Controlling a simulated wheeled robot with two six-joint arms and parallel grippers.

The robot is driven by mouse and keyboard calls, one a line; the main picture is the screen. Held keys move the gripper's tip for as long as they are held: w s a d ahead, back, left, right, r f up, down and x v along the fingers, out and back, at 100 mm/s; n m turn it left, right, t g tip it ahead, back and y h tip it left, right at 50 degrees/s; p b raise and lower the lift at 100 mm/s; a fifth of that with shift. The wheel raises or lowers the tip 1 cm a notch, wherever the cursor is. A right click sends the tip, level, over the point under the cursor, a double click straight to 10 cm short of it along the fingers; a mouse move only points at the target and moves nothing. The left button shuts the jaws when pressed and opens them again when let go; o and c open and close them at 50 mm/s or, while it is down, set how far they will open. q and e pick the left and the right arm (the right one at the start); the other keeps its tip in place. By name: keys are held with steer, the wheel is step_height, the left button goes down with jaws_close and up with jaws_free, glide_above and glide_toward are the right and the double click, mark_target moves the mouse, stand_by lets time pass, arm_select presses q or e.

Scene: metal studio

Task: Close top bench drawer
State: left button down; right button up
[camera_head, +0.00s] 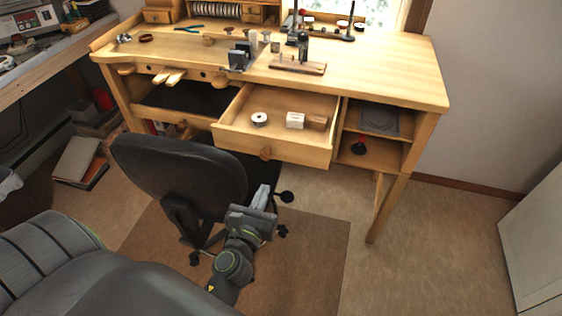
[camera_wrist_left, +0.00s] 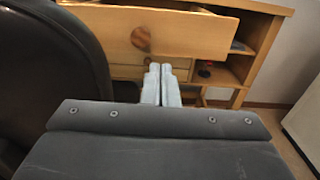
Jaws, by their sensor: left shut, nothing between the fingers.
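The top bench drawer (camera_head: 274,125) stands pulled out from the wooden workbench, with a round wooden knob (camera_head: 266,153) on its front. In it lie a white roll, a white block and a brown block. In the left wrist view the drawer front (camera_wrist_left: 185,34) and its knob (camera_wrist_left: 141,38) fill the upper middle. My left gripper (camera_head: 262,192) is shut and empty, apart from the drawer, in front of and below it, beside the chair. Its pale fingers (camera_wrist_left: 161,84) show together just below the drawer front in the wrist view. My right gripper is not in view.
A black chair (camera_head: 178,172) stands left of my left gripper, close to the drawer's left side. Open shelves (camera_head: 376,136) are right of the drawer. Tools stand on the bench top (camera_head: 385,78). The floor (camera_head: 440,240) to the right is clear.

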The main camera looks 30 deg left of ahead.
arm_select(q)
steer(key=x, duration=1.1)
steer(key=shift+w+p, duration=0.15)
steer(key=shift+p, duration=0.2)
steer(key=shift+w+a, duration=0.1)
steer(key=shift+w, duration=0.4)
steer(key=shift+w+a, duration=0.1)
steer(key=shift+w, duration=0.35)
steer(key=b, duration=0.3)
glide_toward(298, 111)
steer(key=s+r, duration=0.1)
steer(key=s, duration=0.1)
steer(key=s+d+r, duration=0.1)
steer(key=s, duration=0.1)
steer(key=shift+r, duration=0.4)
steer(key=b+x, duration=0.7)
steer(key=x, duration=0.6)
steer(key=shift+w+f, duration=0.1)
steer(key=shift+w+a+b, duration=0.15)
steer(key=shift+w+b, duration=0.35)
steer(key=shift+r, duration=0.5)
